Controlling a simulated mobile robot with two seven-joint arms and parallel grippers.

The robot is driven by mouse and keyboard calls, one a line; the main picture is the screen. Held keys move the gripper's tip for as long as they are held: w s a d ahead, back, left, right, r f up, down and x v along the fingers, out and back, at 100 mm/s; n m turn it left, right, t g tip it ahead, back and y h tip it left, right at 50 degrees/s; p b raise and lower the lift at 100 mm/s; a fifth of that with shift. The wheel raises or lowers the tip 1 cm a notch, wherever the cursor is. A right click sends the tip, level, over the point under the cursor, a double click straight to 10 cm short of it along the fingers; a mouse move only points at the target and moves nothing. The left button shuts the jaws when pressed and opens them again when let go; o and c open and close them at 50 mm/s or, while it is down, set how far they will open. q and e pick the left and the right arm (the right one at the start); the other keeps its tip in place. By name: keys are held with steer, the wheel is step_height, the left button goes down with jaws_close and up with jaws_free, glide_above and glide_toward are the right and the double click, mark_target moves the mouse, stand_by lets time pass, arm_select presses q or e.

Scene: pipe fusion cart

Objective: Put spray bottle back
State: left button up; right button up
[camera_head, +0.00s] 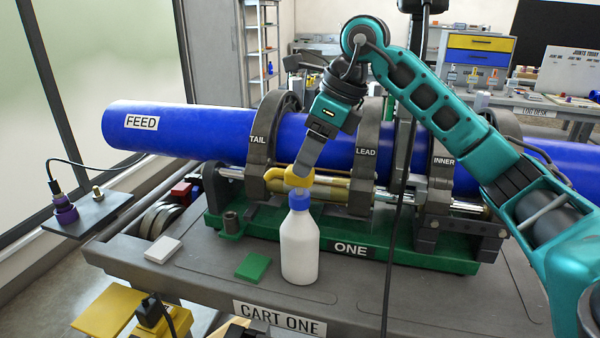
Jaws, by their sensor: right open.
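The spray bottle (300,245) has a white body and a blue collar. It stands upright on the cart top (420,315), in front of the green base of the pipe machine. My right arm comes in from the right and reaches down over the bottle. My right gripper (300,178) is open at the bottle's top, close above the blue collar. Yellow parts there hide the spray head, and I cannot tell whether the fingers touch it.
A green pad (253,266) lies left of the bottle, and a white pad (163,250) lies further left. Clamps hold a long blue pipe (205,135) behind the bottle. A dark cable (392,225) hangs to its right. The cart top's front right is clear.

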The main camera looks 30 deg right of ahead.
steer(key=v, duration=0.5)
stand_by(0.4)
